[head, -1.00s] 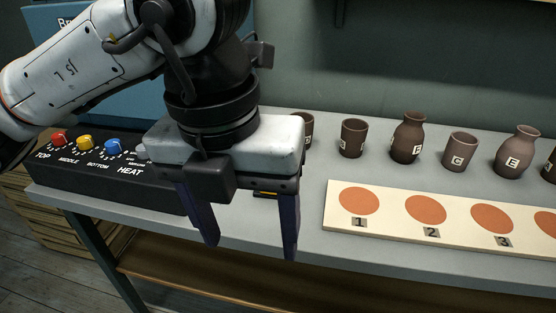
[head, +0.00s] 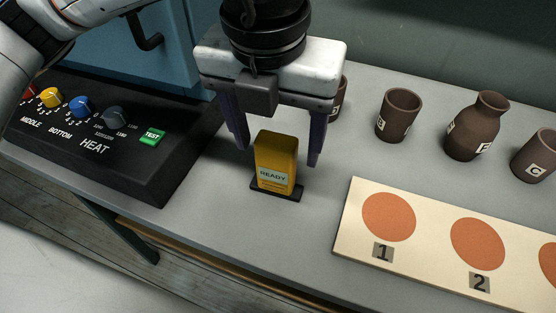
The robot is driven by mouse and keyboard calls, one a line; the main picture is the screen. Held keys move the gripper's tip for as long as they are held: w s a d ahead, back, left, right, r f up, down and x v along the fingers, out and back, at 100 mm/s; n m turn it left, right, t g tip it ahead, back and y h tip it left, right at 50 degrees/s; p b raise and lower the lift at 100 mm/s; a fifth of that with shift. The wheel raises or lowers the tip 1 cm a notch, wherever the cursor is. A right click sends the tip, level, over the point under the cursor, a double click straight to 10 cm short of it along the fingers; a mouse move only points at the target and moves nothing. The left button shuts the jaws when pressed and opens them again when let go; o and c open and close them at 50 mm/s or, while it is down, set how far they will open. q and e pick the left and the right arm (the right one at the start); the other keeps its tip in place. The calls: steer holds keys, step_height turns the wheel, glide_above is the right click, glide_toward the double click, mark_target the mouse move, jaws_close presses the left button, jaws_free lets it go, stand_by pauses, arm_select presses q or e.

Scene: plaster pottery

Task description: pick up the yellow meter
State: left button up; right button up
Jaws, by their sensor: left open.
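The yellow meter (head: 276,155) stands upright on a small dark base (head: 262,191) on the grey table. Its label reads READY. My left gripper (head: 277,156) is open, its two dark fingers pointing down. In the picture the left finger is at the meter's upper left and the right finger is to its right, with gaps on both sides. Whether the fingertips are level with the meter or behind it is hard to tell. The gripper holds nothing. My right gripper is not in view.
A black heat control panel (head: 120,165) with coloured knobs and a green TEST button lies left. Several brown pots, including a cup (head: 398,115) and a vase (head: 476,126), stand right. A cream board (head: 345,225) with numbered orange discs lies at front right.

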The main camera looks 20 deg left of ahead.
arm_select(q)
steer(key=f, duration=0.2)
steer(key=w+f, duration=0.1)
steer(key=f, duration=0.2)
steer(key=shift+w+a+f, duration=0.25)
steer(key=shift+w+f, duration=0.05)
steer(key=c, duration=1.3)
steer(key=shift+o, duration=0.2)
step_height(320, 180, up, 10)
steer(key=shift+r+p, duration=0.1)
steer(key=shift+p, duration=0.2)
steer(key=o, duration=0.5)
steer(key=shift+c, duration=1.3)
